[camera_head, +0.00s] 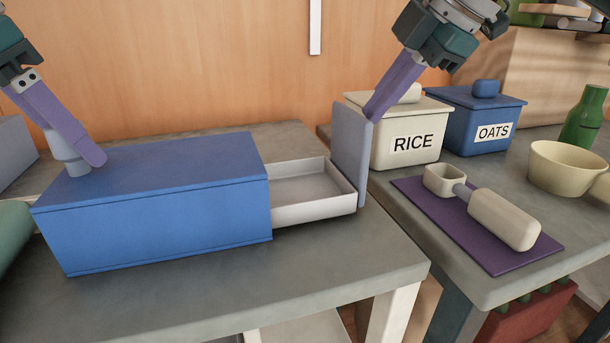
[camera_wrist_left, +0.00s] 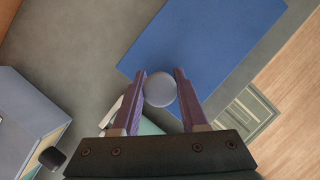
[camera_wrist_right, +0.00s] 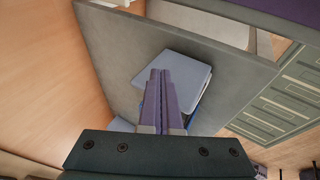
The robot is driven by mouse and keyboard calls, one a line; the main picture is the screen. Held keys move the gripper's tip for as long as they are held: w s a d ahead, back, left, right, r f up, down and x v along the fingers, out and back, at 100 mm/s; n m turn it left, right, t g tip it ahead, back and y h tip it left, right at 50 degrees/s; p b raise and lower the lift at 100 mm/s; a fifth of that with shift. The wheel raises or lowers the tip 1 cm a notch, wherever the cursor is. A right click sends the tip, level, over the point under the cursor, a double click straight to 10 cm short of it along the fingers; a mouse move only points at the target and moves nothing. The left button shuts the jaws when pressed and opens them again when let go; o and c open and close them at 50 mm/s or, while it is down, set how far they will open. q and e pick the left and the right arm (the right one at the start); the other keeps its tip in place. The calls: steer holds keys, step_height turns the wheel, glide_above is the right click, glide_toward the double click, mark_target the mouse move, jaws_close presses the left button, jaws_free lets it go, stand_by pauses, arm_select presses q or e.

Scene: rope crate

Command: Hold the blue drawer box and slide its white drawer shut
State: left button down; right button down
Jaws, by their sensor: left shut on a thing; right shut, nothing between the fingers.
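The blue drawer box (camera_head: 155,195) lies on the grey table, its open end to the right. Its white drawer (camera_head: 312,195) sticks partly out to the right and looks empty. A grey-blue front panel (camera_head: 350,150) stands upright at its outer end. My left gripper (camera_head: 92,162) is shut on a round grey knob (camera_head: 72,163) on the box's top, near its left end. The knob (camera_wrist_left: 160,89) shows between the fingers in the left wrist view. My right gripper (camera_head: 372,112) is shut and empty at the panel's outer side; I cannot tell whether it touches.
A cream RICE canister (camera_head: 402,145) and a blue OATS canister (camera_head: 490,130) stand behind on the right-hand table. A purple mat (camera_head: 425,212) there holds a cream-handled tool (camera_head: 500,218). A gap separates the tables.

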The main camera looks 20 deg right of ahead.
arm_select(q)
steer(key=shift+f, duration=0.1)
arm_select(e)
steer(key=shift+f, duration=1.05)
stand_by(1.1)
steer(key=shift+a, duration=6.5)
steer(key=shift+d, duration=0.15)
steer(key=shift+r, duration=0.15)
step_height(320, 180, up, 7)
steer(key=d, duration=0.1)
